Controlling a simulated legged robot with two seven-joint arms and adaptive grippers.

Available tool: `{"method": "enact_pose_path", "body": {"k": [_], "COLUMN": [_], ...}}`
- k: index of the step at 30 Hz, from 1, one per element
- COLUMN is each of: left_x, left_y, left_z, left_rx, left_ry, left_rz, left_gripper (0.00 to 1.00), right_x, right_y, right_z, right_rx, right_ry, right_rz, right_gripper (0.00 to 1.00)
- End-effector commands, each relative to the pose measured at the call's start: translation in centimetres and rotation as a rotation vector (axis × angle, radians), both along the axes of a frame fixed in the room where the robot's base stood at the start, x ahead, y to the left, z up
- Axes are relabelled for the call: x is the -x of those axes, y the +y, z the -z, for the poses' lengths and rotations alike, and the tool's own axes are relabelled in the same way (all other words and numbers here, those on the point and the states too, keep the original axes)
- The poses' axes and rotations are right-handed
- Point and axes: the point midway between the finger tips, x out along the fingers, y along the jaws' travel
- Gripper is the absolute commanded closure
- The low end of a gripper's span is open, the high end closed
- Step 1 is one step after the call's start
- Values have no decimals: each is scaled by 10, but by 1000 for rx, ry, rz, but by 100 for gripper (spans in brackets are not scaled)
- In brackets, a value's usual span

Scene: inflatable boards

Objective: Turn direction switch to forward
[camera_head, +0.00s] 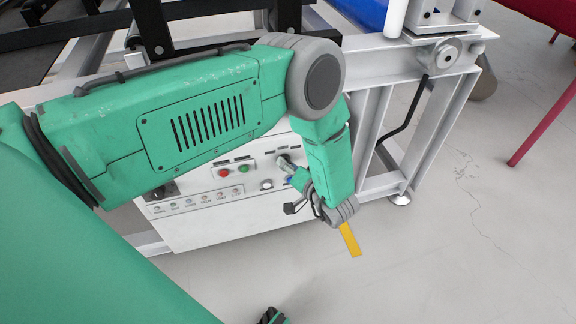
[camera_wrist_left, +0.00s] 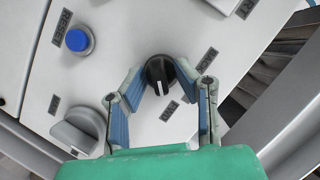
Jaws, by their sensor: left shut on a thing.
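The direction switch appears to be the round black knob (camera_wrist_left: 160,76) with a white pointer mark, on the white panel in the left wrist view. Its mark points toward the bottom of that picture. My left gripper (camera_wrist_left: 161,88) has its two blue-padded fingers on either side of the knob, shut on it. In the head view my left gripper (camera_head: 304,190) is at the right part of the control panel (camera_head: 215,225), and the knob is hidden there by the gripper and arm. My right gripper is not clearly seen.
A blue button (camera_wrist_left: 78,40) labelled RESET and a grey knob (camera_wrist_left: 78,130) sit left of my gripper. The panel also has a red button (camera_head: 224,173) and a green button (camera_head: 243,169). White frame legs (camera_head: 440,125) stand right; floor beyond is open.

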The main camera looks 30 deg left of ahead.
Motion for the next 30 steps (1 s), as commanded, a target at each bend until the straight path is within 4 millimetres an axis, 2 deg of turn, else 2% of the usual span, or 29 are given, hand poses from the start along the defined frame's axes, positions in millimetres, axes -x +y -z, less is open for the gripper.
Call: {"method": "enact_pose_path", "body": {"k": [9, 10, 25, 30], "left_x": [-4, -4, 0, 5], "left_y": [0, 0, -1, -14], "left_z": [-1, -1, -1, -5], "left_rx": [1, 1, 0, 1], "left_ry": [-4, -5, -2, -2], "left_rz": [8, 7, 3, 5], "left_gripper": [100, 68, 68, 68], "right_x": [0, 0, 0, 2], "right_y": [0, 0, 0, 0], "right_z": [0, 0, 0, -1], "right_rx": [0, 0, 0, 0], "right_ry": [0, 0, -1, -3], "right_rz": [0, 0, 0, 0], "right_gripper": [57, 57, 57, 57]}}
